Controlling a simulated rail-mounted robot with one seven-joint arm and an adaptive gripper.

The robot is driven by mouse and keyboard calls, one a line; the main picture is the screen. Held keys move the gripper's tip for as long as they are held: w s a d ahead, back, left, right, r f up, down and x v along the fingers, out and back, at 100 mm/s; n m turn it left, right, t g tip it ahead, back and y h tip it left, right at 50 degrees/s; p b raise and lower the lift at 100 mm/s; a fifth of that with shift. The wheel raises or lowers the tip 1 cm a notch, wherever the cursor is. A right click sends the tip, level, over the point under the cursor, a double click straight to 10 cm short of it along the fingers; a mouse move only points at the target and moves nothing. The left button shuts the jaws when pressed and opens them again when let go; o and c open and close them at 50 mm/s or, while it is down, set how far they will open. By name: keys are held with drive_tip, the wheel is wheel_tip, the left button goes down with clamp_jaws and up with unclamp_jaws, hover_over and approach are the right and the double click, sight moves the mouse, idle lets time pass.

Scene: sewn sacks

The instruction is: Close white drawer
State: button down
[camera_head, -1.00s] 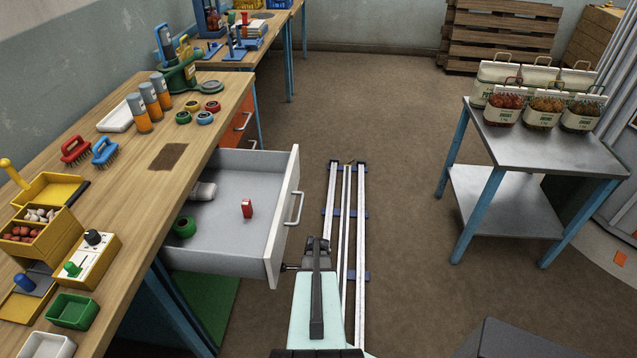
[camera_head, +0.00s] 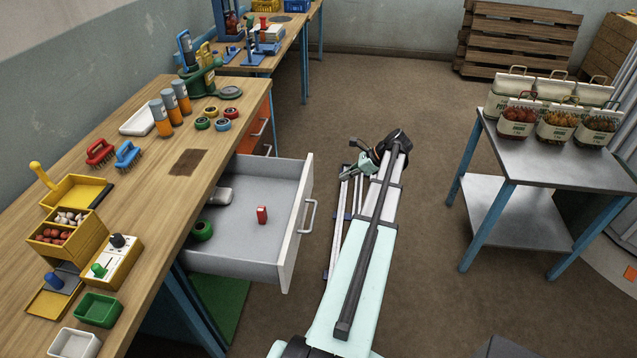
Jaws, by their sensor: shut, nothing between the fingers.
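The white drawer (camera_head: 298,235) is pulled out from under the wooden workbench, at the left of centre in the head view. Its front carries a pale bar handle (camera_head: 308,216). My gripper (camera_head: 346,173) is small in the picture, at the far end of my arm. It is shut and empty, to the right of the drawer front's far end and apart from it.
The workbench top (camera_head: 225,125) holds brushes, orange cylinders, tape rolls and bins. An orange drawer (camera_head: 258,125) sits farther along the bench. A metal table (camera_head: 550,150) with several filled bags stands at the right. Brown floor is open between it and my arm.

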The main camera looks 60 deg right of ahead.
sight(308, 191)
drive_tip(key=p+x, duration=0.1)
drive_tip(key=x, duration=0.3)
drive_tip(key=w+r+p+x, duration=0.1)
drive_tip(key=x, duration=0.2)
drive_tip(key=p+x, duration=0.1)
drive_tip(key=x, duration=0.3)
drive_tip(key=shift+w+a+p, duration=0.4)
drive_tip(key=shift+a, duration=0.05)
drive_tip(key=shift+w+a+f, duration=0.1)
drive_tip(key=shift+w+a, duration=0.1)
drive_tip(key=shift+w, duration=0.35)
